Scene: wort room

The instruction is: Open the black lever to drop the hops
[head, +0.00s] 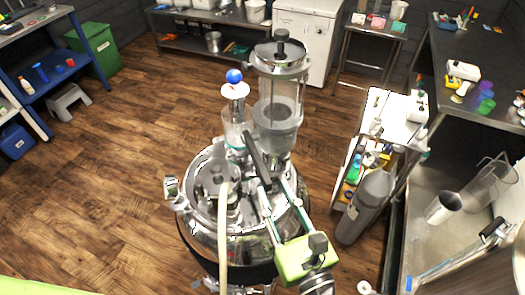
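The steel vessel (237,235) stands in the middle of the head view. A clear hop cylinder (278,105) with a steel lid rises from its back right, and a narrower glass piece (235,110) with a blue ball stands beside it. The black lever (257,158) slants along the front of the cylinder's lower part. My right gripper cannot be made out.
A grey bottle-shaped container (367,205) and a white-topped shelf cart (398,112) stand right of the vessel. A sink (450,235) is at far right. A green bin (97,50) and grey stool (68,103) are at left. The wooden floor (105,180) left of the vessel is clear.

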